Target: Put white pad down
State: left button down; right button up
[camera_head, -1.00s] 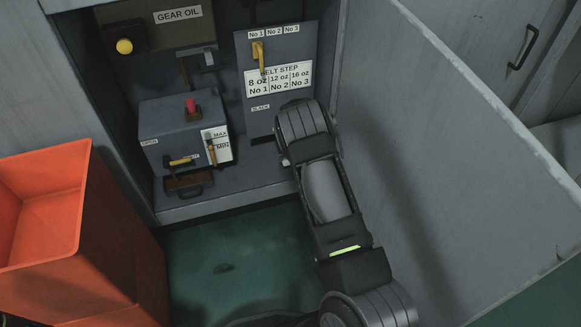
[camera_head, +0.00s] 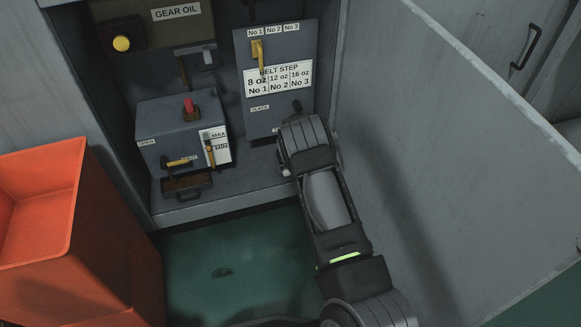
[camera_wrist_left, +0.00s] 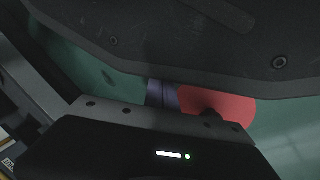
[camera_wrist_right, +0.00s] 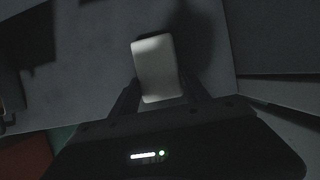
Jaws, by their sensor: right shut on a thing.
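The white pad (camera_wrist_right: 158,68) shows in the right wrist view as a pale block with rounded corners. My right gripper (camera_wrist_right: 160,97) is shut on it, with a dark finger on each side. A grey surface lies behind the pad; I cannot tell whether the pad touches it. In the head view my right arm reaches up into the grey cabinet (camera_head: 215,210), and its wrist hides the gripper and pad. My left gripper (camera_wrist_left: 162,95) shows in the left wrist view with its fingers together, partly hidden by a dark body part. It is out of the head view.
The cabinet holds a grey box (camera_head: 185,130) with a red knob and yellow levers, a BELT STEP panel (camera_head: 275,110) and a GEAR OIL unit (camera_head: 155,30). An open grey door (camera_head: 450,150) bounds the right. An orange bin (camera_head: 85,230) stands at left. Green floor is clear between.

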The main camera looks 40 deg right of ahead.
jog(key=shift+f, duration=0.15)
jog(key=o, duration=1.4)
jog(key=shift+s+r, duration=0.1)
jog(key=shift+r, duration=0.4)
jog(key=p+v, duration=0.5)
jog(key=v, duration=0.6)
jog(key=shift+s+a+r, duration=0.1)
jog(key=shift+s, duration=0.05)
